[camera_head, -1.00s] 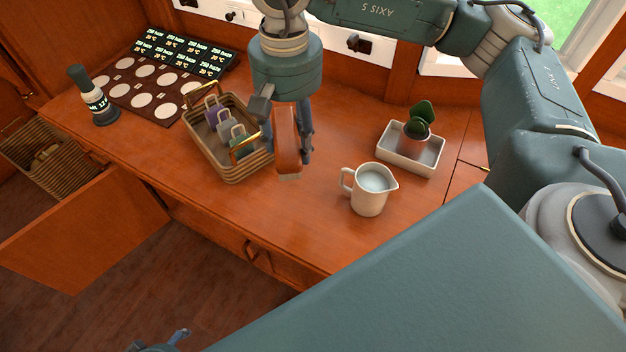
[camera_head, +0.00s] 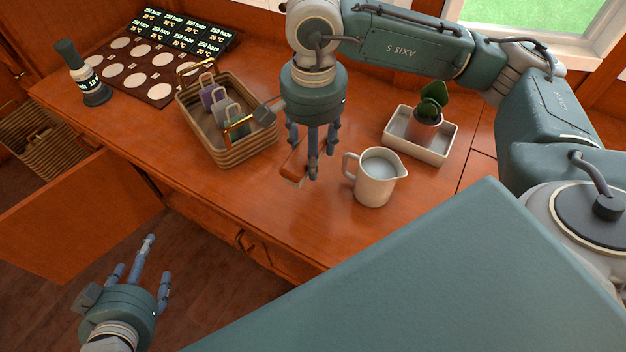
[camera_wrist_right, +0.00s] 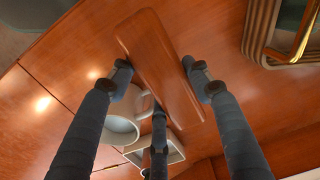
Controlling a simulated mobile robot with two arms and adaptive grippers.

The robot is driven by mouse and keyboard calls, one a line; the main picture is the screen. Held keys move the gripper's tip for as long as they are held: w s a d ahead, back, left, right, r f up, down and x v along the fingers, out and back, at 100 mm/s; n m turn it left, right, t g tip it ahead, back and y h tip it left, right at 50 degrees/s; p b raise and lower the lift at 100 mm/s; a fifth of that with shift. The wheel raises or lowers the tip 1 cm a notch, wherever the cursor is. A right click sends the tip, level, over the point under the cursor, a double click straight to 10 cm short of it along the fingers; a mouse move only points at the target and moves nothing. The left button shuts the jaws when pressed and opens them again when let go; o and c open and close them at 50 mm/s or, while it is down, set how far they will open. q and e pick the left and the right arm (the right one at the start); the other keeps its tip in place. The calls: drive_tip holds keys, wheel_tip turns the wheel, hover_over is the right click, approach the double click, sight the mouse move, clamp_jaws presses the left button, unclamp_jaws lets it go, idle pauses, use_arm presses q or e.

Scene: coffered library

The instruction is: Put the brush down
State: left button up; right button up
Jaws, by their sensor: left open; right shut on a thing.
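The brush is a reddish-brown wooden block (camera_head: 292,168) with a pale end, right of the wicker basket and left of the pitcher. My right gripper (camera_head: 313,160) points down and is shut on it. In the right wrist view the brush (camera_wrist_right: 160,65) lies slantwise between the fingertips (camera_wrist_right: 158,85). Its lower end is close to the tabletop (camera_head: 250,190); I cannot tell whether it touches. The fingers hide part of it in the head view. My left gripper (camera_head: 140,265) is open and empty at lower left, beyond the desk's front edge.
The wicker basket (camera_head: 240,148) holds several small bags. A white pitcher (camera_head: 372,182) stands just right of the brush, and a cactus in a white tray (camera_head: 445,150) is behind it. A dark bottle (camera_head: 85,80) and card board (camera_head: 120,72) are at left.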

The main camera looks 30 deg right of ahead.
drive_tip(key=b, duration=0.1)
hover_over(313, 188)
wheel_tip(313, 188, down, 5)
drive_tip(key=shift+f, duration=0.1)
wheel_tip(313, 188, down, 4)
drive_tip(key=shift+f+b, duration=0.1)
drive_tip(key=shift+b, duration=0.35)
use_arm(q)
drive_tip(key=w+d+r+t+h, duration=0.1)
drive_tip(key=w+d+r+t, duration=0.2)
drive_tip(key=r, duration=0.7)
drive_tip(key=w+t, duration=0.2)
drive_tip(key=shift+w+r+t+h, duration=0.35)
drive_tip(key=shift+r+t+h, duration=0.05)
drive_tip(key=shift+r, duration=0.1)
drive_tip(key=shift+w+d+r+t, duration=0.15)
drive_tip(key=shift+r+t, duration=0.35)
drive_tip(key=shift+r, duration=0.25)
use_arm(e)
drive_tip(key=o, duration=1.3)
